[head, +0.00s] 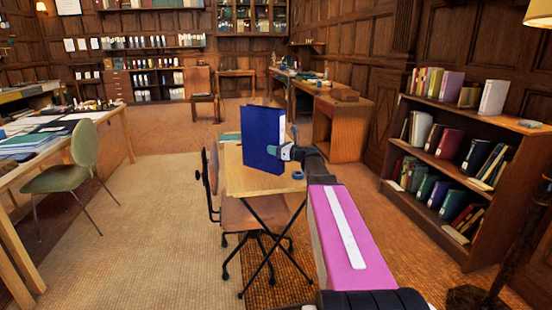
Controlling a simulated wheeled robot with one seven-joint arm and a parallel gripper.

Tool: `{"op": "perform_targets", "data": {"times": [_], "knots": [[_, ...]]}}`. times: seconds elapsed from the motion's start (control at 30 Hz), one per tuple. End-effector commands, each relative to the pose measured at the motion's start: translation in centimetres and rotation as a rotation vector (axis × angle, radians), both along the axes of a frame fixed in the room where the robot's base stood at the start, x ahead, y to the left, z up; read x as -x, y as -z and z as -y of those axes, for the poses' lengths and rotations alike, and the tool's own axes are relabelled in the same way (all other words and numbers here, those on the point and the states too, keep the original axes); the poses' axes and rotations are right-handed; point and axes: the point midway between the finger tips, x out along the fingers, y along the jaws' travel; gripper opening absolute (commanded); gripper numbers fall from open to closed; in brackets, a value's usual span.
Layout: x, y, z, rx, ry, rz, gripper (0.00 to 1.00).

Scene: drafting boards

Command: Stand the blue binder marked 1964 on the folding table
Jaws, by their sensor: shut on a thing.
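The blue binder (262,138) stands upright at the folding table, its broad side toward me. No 1964 marking can be read from here. My gripper (284,152) is shut on the binder's right edge, low down. The folding table (250,184) has a light wooden top and crossed black legs. The binder's lower edge is over the tabletop; I cannot tell whether it touches or hangs slightly above.
A small blue ring (298,175) lies at the tabletop's right edge. A swivel chair (212,175) stands against the table's left side. A bookcase (462,140) is at right, a green chair (82,160) and long desk at left. Carpet between is clear.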

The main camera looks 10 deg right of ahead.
Motion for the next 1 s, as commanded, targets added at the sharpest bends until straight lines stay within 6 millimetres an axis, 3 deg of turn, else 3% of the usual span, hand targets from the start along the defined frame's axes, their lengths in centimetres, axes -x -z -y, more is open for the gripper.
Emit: {"op": "perform_targets", "data": {"times": [0.23, 0.53, 0.93, 0.97, 1.0], "knots": [[-0.5, 0.9, 0.4, -0.004, -0.001, -0.001, 0.09], [-0.5, 4.3, 0.4, -0.003, -0.001, 0.000, 0.09], [-0.5, 4.6, 0.4, -0.003, -0.001, 0.000, 0.09], [-0.5, 4.7, 0.4, -0.001, -0.001, -0.001, 0.56], [-0.5, 4.7, 0.4, 0.000, -0.001, 0.000, 0.69]]}}
